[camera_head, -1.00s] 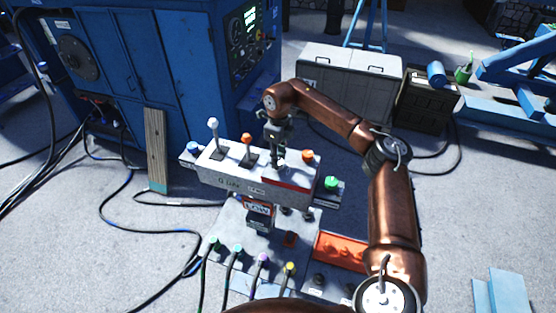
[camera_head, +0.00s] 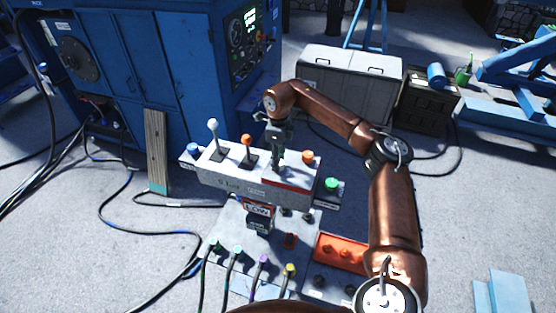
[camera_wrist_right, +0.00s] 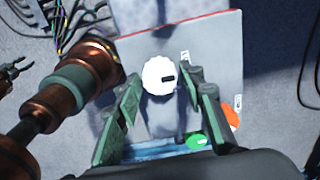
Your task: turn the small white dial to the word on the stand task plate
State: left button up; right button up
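The small white dial (camera_wrist_right: 159,76) is round with a short dark mark on its face. It sits on the grey top of a control box (camera_head: 232,186) with a red edge at its right part. My right gripper (camera_wrist_right: 160,88) is open, its green fingers apart on either side of the dial; I cannot tell whether they touch it. The task plate (camera_head: 258,210) below the box front reads LOW. A dark claw shape at the wrist view's left edge may be my left gripper.
A white-knobbed lever (camera_head: 213,124), an orange-knobbed lever (camera_head: 247,140), an orange button (camera_head: 308,157) and a green button (camera_head: 331,184) stand close by. Cables run from the lower panel. A blue cabinet (camera_head: 150,60) stands behind.

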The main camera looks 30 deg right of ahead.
jog(key=shift+o, duration=1.1)
notch_tip(320, 180, up, 12)
